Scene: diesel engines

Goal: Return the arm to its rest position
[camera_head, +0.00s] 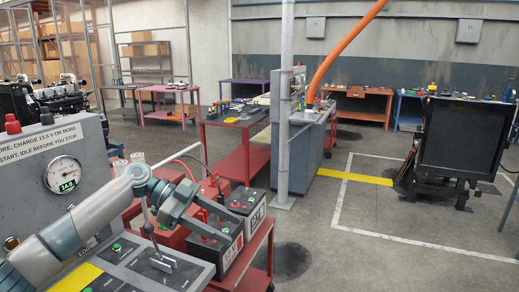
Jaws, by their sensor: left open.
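My left arm comes in from the lower left, above a grey control console (130,262). My left gripper (234,228) is open. Its two fingers point right, in front of or over two dark batteries (228,250) on a red cart. Nothing shows between the fingers. Whether they touch a battery I cannot tell. My right gripper is not in view.
The console has a round gauge (63,173), a lever (149,222) close to my left wrist, and a yellow strip. The red cart (262,252) stands right of it. A grey post (285,110) rises behind. Open floor lies to the right.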

